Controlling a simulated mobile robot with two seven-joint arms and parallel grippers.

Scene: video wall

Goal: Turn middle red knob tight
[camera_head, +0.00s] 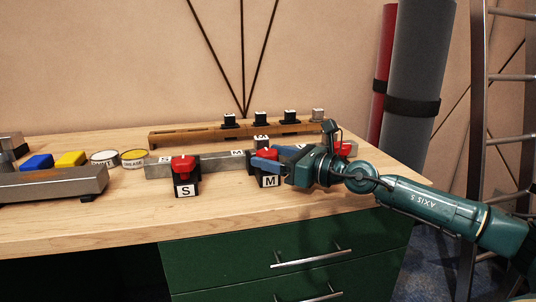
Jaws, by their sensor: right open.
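The middle red knob (267,154) sits on a dark block with a white M label (270,181), clamped at the front of a grey metal bar (215,163). My right gripper (270,158) reaches in from the right and is open. One blue finger lies in front of the knob's lower part and the other appears on its far side. I cannot tell whether either finger touches it. Another red knob (182,162) stands to the left on a block marked S. A third red knob (345,148) is partly hidden behind my right gripper and wrist. My left gripper is not in view.
Behind the bar lies a brown wooden rail (190,136) with several small labelled blocks. The table front is clear above green drawers (225,265).

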